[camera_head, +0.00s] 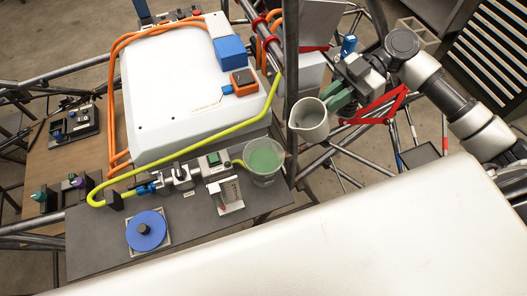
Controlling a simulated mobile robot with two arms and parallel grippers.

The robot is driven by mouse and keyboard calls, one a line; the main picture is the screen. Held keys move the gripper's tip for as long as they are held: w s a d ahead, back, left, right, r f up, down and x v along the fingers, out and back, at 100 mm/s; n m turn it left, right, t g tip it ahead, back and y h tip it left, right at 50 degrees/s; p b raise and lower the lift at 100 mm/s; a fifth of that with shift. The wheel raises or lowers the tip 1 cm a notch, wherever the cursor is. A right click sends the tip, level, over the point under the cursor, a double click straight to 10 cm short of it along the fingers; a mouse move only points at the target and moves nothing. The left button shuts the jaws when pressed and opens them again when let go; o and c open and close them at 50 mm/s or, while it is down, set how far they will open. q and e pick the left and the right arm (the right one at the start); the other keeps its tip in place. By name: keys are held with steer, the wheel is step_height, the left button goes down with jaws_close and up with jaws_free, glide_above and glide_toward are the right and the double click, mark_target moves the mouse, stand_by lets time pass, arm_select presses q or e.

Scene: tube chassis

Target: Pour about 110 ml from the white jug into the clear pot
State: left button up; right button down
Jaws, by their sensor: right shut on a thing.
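The white jug (313,127) is held up by its handle side in my right gripper (338,97), to the upper right of the pot in the head view. My right gripper is shut on the jug, and its arm comes in from the right. The jug's open mouth shows, with its lip to the left; I cannot tell how far it is tilted. No stream of liquid shows between jug and pot. The clear pot (263,163) stands at the right end of the dark board, with green liquid in it. My left gripper is not in view.
A dark upright post (291,60) rises close to the left of the jug. A yellow-green hose (235,142) runs behind the pot. A small stand (228,195) and a blue disc (146,230) are left of it. A large white case (180,90) lies behind.

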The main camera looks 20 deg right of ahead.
mark_target(323, 104)
steer(key=shift+s+a+f+h, duration=0.2)
steer(key=shift+a+f+h, duration=0.15)
steer(key=shift+a+h, duration=0.3)
steer(key=shift+s+a+f+h+p, duration=0.1)
steer(key=shift+a+h+p, duration=0.25)
steer(key=shift+a, duration=0.15)
steer(key=shift+a, duration=0.3)
steer(key=shift+s+a+t+h+p, duration=0.1)
steer(key=shift+a+t+h+p, duration=0.2)
steer(key=shift+h+p, duration=0.1)
steer(key=shift+a+r+h+p, duration=0.4)
steer(key=shift+h+p, duration=0.1)
steer(key=shift+p, duration=0.05)
steer(key=shift+s+a, duration=0.1)
steer(key=shift+a, duration=0.1)
steer(key=shift+a+r+h+p, duration=0.5)
steer(key=shift+h+p, duration=0.1)
steer(key=shift+h, duration=0.3)
steer(key=shift+s+a+r+t+h+p, duration=0.15)
steer(key=shift+a+r+t+h+p, duration=0.3)
steer(key=shift+h, duration=0.25)
stand_by(0.8)
steer(key=shift+s+a+r+h, duration=0.15)
steer(key=shift+a+r+h, duration=0.25)
steer(key=shift+a+h, duration=0.25)
stand_by(1.0)
